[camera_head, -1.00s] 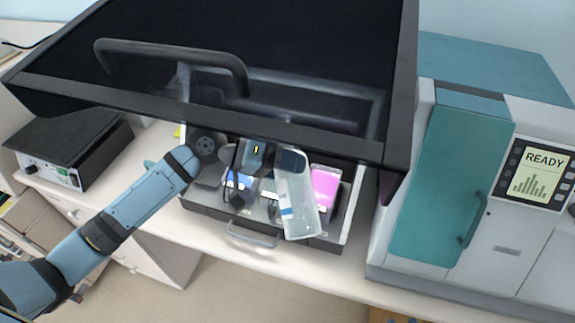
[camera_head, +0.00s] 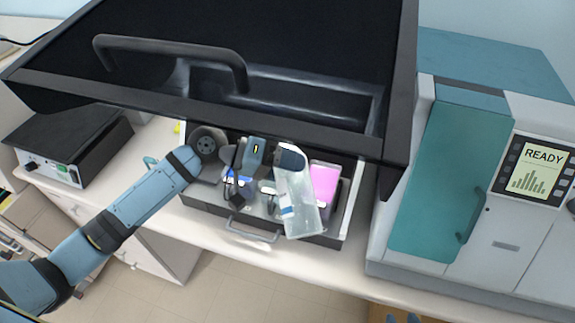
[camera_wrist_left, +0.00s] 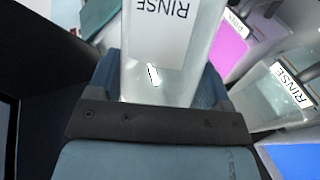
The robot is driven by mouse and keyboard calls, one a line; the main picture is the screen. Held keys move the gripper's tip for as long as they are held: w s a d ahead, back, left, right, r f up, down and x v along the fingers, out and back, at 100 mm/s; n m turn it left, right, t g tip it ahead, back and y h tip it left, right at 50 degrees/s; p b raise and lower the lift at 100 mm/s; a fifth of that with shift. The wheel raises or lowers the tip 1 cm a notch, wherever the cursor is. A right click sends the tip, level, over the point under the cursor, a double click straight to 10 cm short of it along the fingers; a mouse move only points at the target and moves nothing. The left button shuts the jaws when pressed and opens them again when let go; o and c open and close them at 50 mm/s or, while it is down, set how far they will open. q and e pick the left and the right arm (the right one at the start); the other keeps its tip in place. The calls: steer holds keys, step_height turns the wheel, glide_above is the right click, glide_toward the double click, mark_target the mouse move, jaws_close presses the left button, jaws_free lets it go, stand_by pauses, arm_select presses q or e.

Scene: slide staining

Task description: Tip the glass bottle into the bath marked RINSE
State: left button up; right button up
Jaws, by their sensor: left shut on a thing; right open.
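My left gripper (camera_head: 272,158) is shut on the clear glass bottle (camera_head: 297,205), which it holds at a tilt over the baths. In the left wrist view the bottle (camera_wrist_left: 165,70) has a label reading RINSE, upside down in that picture. The bath marked RINSE (camera_wrist_left: 262,100) is a clear, open tub beside the bottle there, with its label at the rim. In the head view the bottle and gripper largely hide this bath. I cannot tell whether liquid is leaving the bottle. My right gripper is not in view.
A pink bath (camera_head: 324,185) and a blue bath (camera_head: 236,181) stand in the same grey tray (camera_head: 333,241). A raised dark hood with a handle (camera_head: 172,60) hangs above. A white and teal machine (camera_head: 455,180) stands at right, a black-topped box (camera_head: 65,145) at left.

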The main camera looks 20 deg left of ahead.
arm_select(q)
steer(key=shift+f, duration=0.15)
stand_by(0.5)
steer(key=shift+s+f+n+g, duration=0.15)
steer(key=shift+f+n+g, duration=0.15)
steer(key=shift+f+n, duration=0.1)
steer(key=shift+f, duration=0.15)
stand_by(0.7)
steer(key=shift+d+f+n+h, duration=0.1)
steer(key=shift+f+n+h, duration=0.2)
steer(key=shift+f+n, duration=0.15)
steer(key=shift+f+b, duration=0.1)
steer(key=shift+b, duration=0.2)
stand_by(0.5)
steer(key=shift+f+n+g+h, duration=0.3)
steer(key=shift+f+n+h, duration=0.1)
steer(key=shift+f, duration=0.2)
